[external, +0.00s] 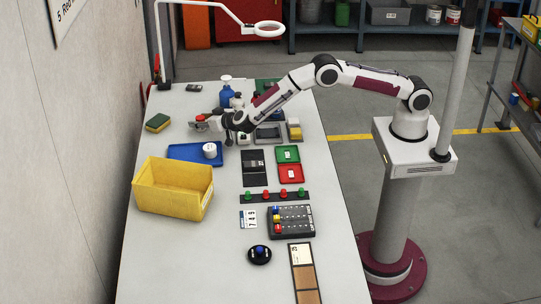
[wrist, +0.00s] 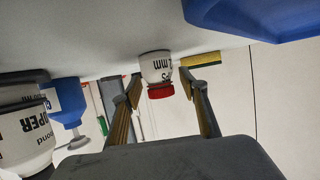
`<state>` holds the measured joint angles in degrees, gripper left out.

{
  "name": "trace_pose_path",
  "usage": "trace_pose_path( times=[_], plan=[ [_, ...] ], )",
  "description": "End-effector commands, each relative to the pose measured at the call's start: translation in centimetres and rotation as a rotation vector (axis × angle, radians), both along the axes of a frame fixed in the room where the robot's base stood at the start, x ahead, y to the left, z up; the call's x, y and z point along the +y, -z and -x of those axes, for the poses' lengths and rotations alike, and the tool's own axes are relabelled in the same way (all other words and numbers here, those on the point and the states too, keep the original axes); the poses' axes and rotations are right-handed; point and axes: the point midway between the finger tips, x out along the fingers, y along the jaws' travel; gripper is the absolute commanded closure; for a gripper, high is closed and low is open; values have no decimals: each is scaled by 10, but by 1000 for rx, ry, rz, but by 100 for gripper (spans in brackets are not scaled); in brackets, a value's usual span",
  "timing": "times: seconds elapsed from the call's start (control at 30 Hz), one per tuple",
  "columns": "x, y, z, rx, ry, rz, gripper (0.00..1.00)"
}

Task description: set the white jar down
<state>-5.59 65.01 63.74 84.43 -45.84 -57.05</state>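A white jar (external: 210,150) with a light top stands upright on the right part of the blue tray (external: 180,151). Another white jar with a red cap (wrist: 157,72) stands on the table in the wrist view, which is upside down; in the external view mostly its red cap (external: 199,117) shows behind my gripper (external: 203,125). In the wrist view the fingers of my gripper (wrist: 161,88) are spread, with a gap on each side of the red cap. I see no contact. My gripper is low over the table, behind the tray.
A yellow bin (external: 173,188) stands in front of the tray. A green-yellow sponge (external: 158,123) lies left of my gripper. Blue bottles (external: 226,92) and a dark-topped container (wrist: 25,125) stand close on the other side.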

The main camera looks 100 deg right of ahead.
Motion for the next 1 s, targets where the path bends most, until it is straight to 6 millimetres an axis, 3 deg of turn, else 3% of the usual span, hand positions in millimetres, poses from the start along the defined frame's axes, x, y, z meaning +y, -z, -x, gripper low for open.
trace_pose_path(
  times=[0.47,1.0],
  plan=[
    [8,-7,7,0,-1,0,57],
    [47,-30,45,0,-2,0,57]
  ],
)
